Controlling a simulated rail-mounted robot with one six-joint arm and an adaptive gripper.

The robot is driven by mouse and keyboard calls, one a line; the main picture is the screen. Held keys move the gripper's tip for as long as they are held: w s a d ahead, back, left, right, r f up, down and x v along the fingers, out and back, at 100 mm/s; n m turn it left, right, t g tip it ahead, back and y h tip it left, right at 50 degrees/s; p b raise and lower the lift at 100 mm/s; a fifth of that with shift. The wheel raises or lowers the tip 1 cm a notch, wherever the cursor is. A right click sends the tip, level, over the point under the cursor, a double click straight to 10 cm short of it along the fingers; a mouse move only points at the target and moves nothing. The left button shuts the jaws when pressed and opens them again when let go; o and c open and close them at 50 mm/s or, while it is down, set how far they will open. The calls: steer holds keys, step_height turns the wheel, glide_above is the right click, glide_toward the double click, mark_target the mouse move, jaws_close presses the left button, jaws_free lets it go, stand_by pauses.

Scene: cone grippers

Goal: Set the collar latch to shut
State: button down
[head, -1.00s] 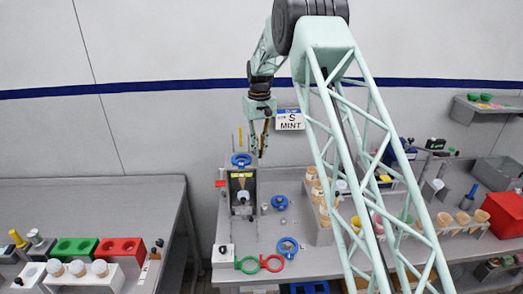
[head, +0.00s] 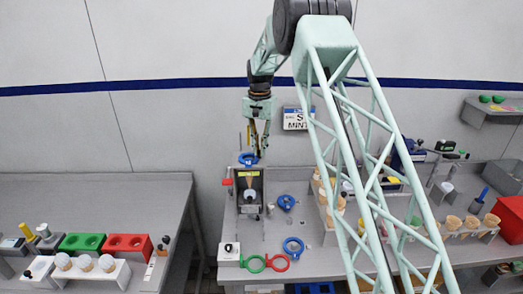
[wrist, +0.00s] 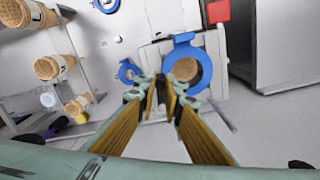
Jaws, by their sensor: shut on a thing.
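A blue ring collar (head: 248,158) sits at the top of a dark upright stand (head: 242,192) at the left of the bench. The wrist view shows the same blue collar (wrist: 204,72) around a brown round end, likely a cone (wrist: 187,69). A blue tab (wrist: 184,38) sticks out from the ring. My gripper (head: 259,151) is at the collar's right side in the head view. In the wrist view its fingertips (wrist: 163,88) are close together at the collar's near left edge. It is shut on the collar's edge or latch; the fingers hide which part.
Two more blue rings (head: 286,202) (head: 293,247) lie to the right of the stand. Green (head: 255,263) and red (head: 280,262) rings are at the front edge. Cone racks stand further right.

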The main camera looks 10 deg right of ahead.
steer(key=shift+a+m, duration=0.1)
steer(key=shift+m, duration=0.2)
steer(key=c, duration=2.7)
jaws_free()
steer(key=shift+r, duration=0.1)
step_height(320, 180, up, 12)
steer(key=shift+f, duration=0.1)
